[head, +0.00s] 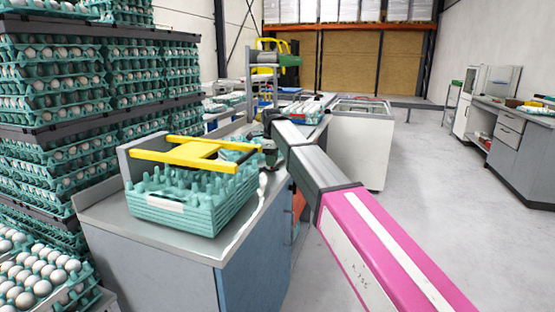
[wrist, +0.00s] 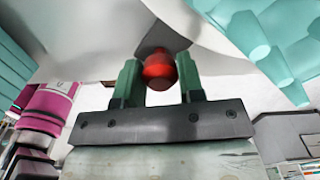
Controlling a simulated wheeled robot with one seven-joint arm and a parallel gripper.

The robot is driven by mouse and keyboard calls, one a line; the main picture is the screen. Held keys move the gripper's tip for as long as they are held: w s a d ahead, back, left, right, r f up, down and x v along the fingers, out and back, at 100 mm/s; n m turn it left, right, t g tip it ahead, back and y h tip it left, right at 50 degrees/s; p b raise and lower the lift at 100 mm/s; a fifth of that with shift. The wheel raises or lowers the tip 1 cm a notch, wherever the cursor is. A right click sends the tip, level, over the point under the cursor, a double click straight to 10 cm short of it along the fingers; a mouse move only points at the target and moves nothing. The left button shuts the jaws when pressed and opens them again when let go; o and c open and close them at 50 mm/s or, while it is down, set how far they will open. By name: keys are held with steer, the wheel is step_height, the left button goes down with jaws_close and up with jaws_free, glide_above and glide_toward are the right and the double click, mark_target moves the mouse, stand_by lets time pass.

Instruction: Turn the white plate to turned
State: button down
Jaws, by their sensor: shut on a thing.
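In the wrist view, my gripper (wrist: 159,76) has its two green fingers shut on a red knob (wrist: 159,70), one finger on each side. A pale, smooth surface (wrist: 90,35) spreads above and behind the knob. It may be the white plate, but I cannot tell its outline or angle. In the head view, my gripper (head: 268,154) is at the right edge of the steel counter, beside the teal trays. Its fingers and the knob are too small or hidden to make out there.
A stack of empty teal egg trays (head: 190,212) stands on the steel counter (head: 110,213), under a yellow frame (head: 185,153). Tall stacks of filled egg trays (head: 60,100) crowd the left. A white bin (head: 360,145) stands beyond my arm. The floor on the right is clear.

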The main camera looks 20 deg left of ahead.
steer(key=shift+s+a+m, duration=0.75)
steer(key=shift+s+a, duration=0.15)
steer(key=shift+a, duration=0.2)
steer(key=shift+s+a+m, duration=0.75)
steer(key=shift+s+a, duration=0.1)
steer(key=shift+a, duration=0.2)
steer(key=c, duration=0.7)
jaws_free()
steer(key=shift+c, duration=0.2)
step_height(320, 180, up, 11)
steer(key=shift+f, duration=0.1)
